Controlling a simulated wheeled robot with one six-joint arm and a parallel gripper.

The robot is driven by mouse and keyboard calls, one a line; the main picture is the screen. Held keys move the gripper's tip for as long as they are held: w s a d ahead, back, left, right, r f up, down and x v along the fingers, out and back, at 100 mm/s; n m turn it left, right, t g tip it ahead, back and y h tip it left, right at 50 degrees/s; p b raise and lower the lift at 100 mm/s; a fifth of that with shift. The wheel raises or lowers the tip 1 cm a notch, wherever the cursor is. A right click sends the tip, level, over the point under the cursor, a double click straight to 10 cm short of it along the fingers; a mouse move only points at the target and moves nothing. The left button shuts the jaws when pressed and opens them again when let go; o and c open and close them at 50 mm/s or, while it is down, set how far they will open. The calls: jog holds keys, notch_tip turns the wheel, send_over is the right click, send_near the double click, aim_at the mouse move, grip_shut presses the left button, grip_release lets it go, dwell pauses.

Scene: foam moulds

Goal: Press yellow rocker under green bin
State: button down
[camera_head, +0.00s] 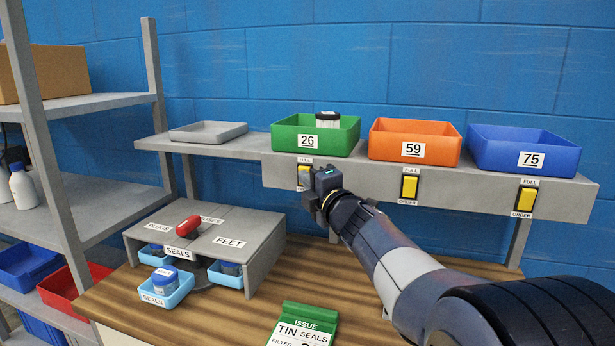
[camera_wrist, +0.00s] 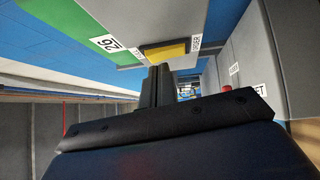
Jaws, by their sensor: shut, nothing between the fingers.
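The green bin (camera_head: 290,137), labelled 26, stands on the shelf, and part of it shows at the top of the wrist view (camera_wrist: 85,18). The yellow rocker (camera_head: 303,177) is on the shelf's front face below it, with a FULL label above. My gripper (camera_head: 314,190) covers its right and lower part in the head view. In the wrist view the rocker (camera_wrist: 168,49) lies between the FULL and ORDER labels. My shut, empty gripper (camera_wrist: 159,70) has its fingertips right at the rocker. I cannot tell whether they touch it, or which way it is tilted.
An orange bin (camera_head: 415,128) and a blue bin (camera_head: 520,133) stand to the right, each above its own yellow rocker (camera_head: 409,187) (camera_head: 525,200). A grey seals stand (camera_head: 258,240) and a green-topped sign (camera_head: 310,312) are on the bench below.

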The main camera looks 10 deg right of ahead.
jog(key=shift+w+d, duration=0.15)
jog(key=shift+w, duration=0.05)
jog(key=shift+r+p, duration=0.15)
jog(key=shift+p, duration=0.2)
